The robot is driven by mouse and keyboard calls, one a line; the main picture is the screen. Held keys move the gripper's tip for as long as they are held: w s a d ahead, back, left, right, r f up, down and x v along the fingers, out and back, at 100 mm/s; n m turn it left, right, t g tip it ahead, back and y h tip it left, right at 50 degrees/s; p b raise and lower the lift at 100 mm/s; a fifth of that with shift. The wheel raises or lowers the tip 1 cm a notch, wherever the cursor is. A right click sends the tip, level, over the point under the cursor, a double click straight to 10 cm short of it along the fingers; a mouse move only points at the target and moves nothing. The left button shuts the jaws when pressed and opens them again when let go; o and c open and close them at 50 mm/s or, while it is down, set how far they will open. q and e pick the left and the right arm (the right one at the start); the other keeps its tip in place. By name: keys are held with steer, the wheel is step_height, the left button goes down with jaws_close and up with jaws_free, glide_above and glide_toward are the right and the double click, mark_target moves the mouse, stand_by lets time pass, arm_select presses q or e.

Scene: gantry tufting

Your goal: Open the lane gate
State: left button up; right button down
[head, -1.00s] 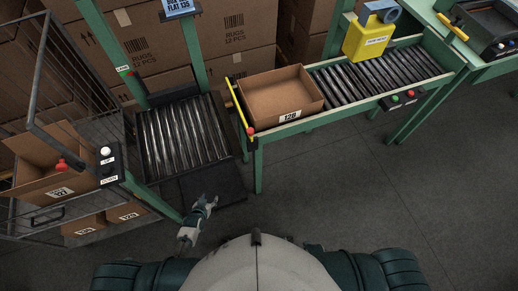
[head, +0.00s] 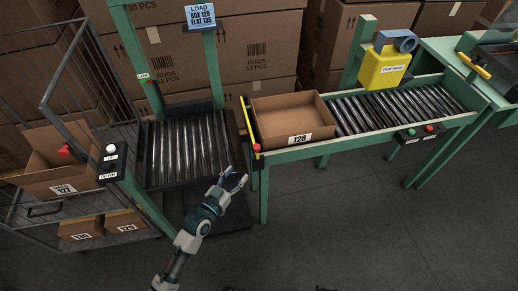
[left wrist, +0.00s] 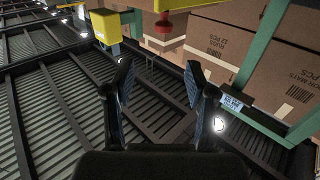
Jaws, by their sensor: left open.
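The lane gate (head: 249,124) is a yellow bar across the left end of the green conveyor, with a red knob (head: 257,148) at its near end. The gate lies beside the open carton labelled 128 (head: 292,122). My left gripper (head: 236,177) is open and empty, below and slightly left of the knob in the head view, apart from it. In the left wrist view the open fingers (left wrist: 158,75) show with nothing between them, and a red knob (left wrist: 163,24) shows beyond them near the top edge. My right gripper is not in view.
A roller lift platform (head: 185,150) stands left of the gate. A wire cage (head: 60,190) with cartons and an UP/DOWN button panel (head: 110,160) are further left. A yellow box (head: 385,67) stands over the conveyor rollers. Open floor lies in front.

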arm_select(q)
steer(key=b, duration=0.1)
glide_toward(256, 146)
steer(key=x, duration=0.8)
steer(key=b+x, duration=0.1)
steer(key=x, duration=0.1)
steer(key=shift+s+d+f, duration=0.15)
steer(key=shift+d+f, duration=0.05)
steer(key=shift+f, duration=0.2)
steer(key=shift+d, duration=0.15)
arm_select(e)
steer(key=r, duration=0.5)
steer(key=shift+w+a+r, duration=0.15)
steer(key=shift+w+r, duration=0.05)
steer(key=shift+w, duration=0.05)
arm_select(q)
steer(key=shift+a, duration=0.2)
steer(key=shift+a, duration=0.1)
steer(key=c, duration=0.4)
steer(key=shift+r, duration=0.1)
jaws_close()
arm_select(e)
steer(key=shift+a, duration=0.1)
